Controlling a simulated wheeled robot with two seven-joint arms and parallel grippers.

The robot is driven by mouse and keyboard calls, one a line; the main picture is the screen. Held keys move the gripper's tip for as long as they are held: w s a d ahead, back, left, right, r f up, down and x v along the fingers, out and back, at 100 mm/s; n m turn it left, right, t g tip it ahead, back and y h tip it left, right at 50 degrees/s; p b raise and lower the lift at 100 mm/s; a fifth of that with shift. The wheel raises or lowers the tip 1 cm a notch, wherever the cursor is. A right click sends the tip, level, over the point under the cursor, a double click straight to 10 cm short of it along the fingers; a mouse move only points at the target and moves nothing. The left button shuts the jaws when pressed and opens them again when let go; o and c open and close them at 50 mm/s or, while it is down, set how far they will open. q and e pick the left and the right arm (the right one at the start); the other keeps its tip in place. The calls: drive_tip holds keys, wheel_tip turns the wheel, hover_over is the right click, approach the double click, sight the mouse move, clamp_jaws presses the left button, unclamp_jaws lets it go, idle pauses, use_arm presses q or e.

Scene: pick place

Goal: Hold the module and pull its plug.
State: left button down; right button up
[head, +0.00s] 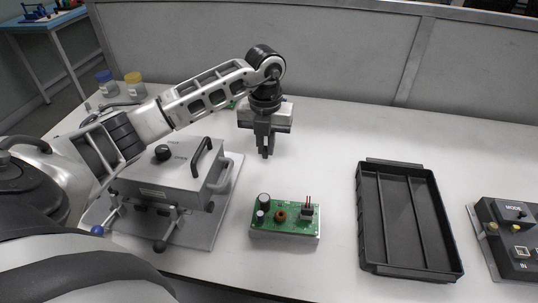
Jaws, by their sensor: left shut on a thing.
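The module is a green circuit board (285,218) on a pale base, lying flat on the table near the middle front. It carries dark round parts and a copper coil. At its right end stands a small connector block (307,213) with thin reddish leads sticking up; I cannot tell plug from socket there. My left gripper (265,152) points down behind and above the module, apart from it. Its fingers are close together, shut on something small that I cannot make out. My right gripper is out of view.
A black divided tray (366,225) lies right of the module. A control box marked MODE (512,240) is at the right edge. A grey fixture with a handle (172,172) stands at left under my arm. Jars (135,88) stand at the back left.

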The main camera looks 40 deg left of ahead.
sight(266, 148)
use_arm(q)
drive_tip(key=shift+f, duration=1.85)
drive_tip(key=shift+f, duration=0.1)
drive_tip(key=shift+f, duration=0.15)
drive_tip(key=c, duration=1.5)
unclamp_jaws()
wheel_tip(266, 148, up, 13)
drive_tip(key=shift+f, duration=0.2)
drive_tip(key=shift+r, duration=0.1)
